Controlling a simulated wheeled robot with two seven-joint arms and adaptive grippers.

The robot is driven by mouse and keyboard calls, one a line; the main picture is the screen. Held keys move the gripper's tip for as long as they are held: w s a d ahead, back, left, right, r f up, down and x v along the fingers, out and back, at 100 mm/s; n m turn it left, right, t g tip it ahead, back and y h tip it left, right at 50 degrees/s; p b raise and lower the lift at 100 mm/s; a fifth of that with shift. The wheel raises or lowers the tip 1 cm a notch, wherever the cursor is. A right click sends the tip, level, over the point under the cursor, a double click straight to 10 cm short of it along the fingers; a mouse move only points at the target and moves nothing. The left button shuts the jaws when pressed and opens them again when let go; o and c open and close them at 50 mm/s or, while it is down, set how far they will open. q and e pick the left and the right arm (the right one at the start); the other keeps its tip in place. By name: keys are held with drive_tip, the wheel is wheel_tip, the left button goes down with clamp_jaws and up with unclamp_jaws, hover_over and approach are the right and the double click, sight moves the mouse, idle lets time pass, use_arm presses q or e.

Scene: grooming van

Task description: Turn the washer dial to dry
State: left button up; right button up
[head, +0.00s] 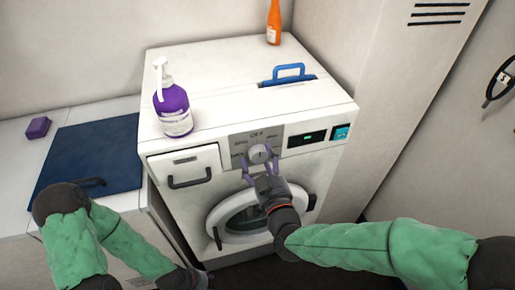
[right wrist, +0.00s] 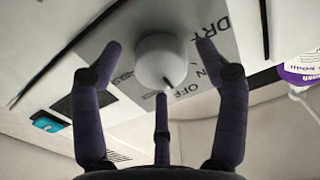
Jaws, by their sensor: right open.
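The washer dial (head: 260,154) is a round white knob on the grey panel (head: 268,136) of the white washer (head: 335,148). In the right wrist view the dial (right wrist: 161,61) has a dark mark on its edge, toward the OFF lettering; ON and DRY lettering lie farther round the panel. My right gripper (head: 259,168) is open in front of the dial. In its wrist view the fingers (right wrist: 162,70) are spread on both sides of the knob, with a third finger below; contact cannot be told. My left gripper (head: 185,279) is low at the bottom edge, its fingers unclear.
A purple pump bottle (head: 173,108) stands on the washer top, near the drawer (head: 186,165). A blue handle (head: 289,72) and an orange bottle (head: 273,22) are farther back. The round door (head: 237,219) is below the panel. A counter with a blue mat (head: 95,150) lies left.

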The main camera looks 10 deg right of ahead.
drive_tip(key=shift+w, duration=0.15)
drive_tip(key=c, duration=1.2)
drive_tip(key=shift+o, duration=0.2)
